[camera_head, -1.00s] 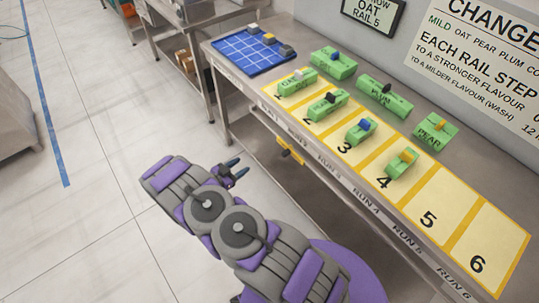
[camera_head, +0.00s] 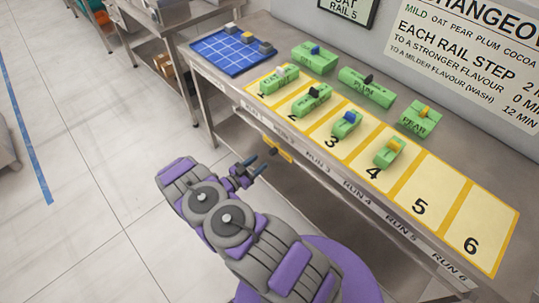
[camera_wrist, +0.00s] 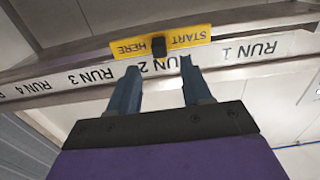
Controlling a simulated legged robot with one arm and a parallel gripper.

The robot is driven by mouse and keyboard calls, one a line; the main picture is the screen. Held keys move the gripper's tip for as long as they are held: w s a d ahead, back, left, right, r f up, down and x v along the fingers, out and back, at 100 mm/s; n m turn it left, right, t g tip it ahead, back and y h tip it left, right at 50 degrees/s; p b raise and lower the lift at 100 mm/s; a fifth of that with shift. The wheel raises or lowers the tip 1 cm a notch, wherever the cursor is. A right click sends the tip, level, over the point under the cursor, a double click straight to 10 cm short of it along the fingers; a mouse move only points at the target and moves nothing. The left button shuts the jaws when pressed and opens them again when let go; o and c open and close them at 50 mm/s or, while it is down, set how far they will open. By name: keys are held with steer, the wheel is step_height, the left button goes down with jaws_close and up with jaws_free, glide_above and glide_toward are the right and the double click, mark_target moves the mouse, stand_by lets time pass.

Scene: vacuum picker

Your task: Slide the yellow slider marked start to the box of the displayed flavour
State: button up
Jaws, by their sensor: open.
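The yellow slider (camera_wrist: 178,38) is marked START HERE, upside down in the wrist view, and has a black knob (camera_wrist: 158,47). It sits on the front rail (camera_wrist: 240,50) near the RUN 2 and RUN 1 labels. It also shows in the head view (camera_head: 278,151), below the table's front edge. My gripper (camera_wrist: 160,72) is open, its two dark fingers pointing at the slider with the knob between their tips in the picture. In the head view my gripper (camera_head: 256,168) is just left of and below the slider. Whether the fingers touch it, I cannot tell.
Green boxes with coloured knobs, including a PEAR one (camera_head: 420,122), stand on and behind the numbered yellow mat (camera_head: 425,195). A blue gridded tray (camera_head: 215,62) is at the table's far left. A changeover board (camera_head: 470,50) hangs behind.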

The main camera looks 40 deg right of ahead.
mark_target(270, 154)
steer(key=d, duration=0.7)
steer(key=shift+w+d+b, duration=0.2)
steer(key=shift+w+b, duration=0.05)
steer(key=shift+b, duration=0.15)
jaws_close()
